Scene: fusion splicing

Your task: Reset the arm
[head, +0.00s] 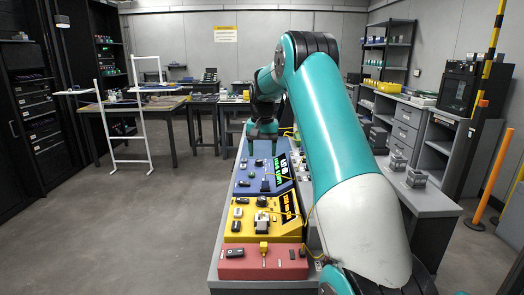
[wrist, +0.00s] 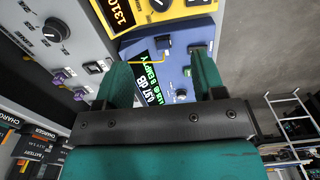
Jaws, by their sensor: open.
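My teal arm reaches forward from the right side of the head view, over the bench. My gripper (head: 262,133) hangs above the far part of the bench, beyond or over the blue device. In the wrist view its two teal fingers (wrist: 163,85) are spread apart with nothing between them. The blue device (wrist: 185,62) shows past the fingers, with a lit green display (wrist: 150,88) partly hidden by the gripper. It also shows in the head view as a blue console (head: 252,180).
On the bench (head: 217,262) stand a yellow device (head: 236,226) and a red device (head: 262,264) nearer me. Small grey blocks (head: 416,178) sit on the right counter. A white rack (head: 148,120) stands on the left. The floor (head: 150,220) left of the bench is clear.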

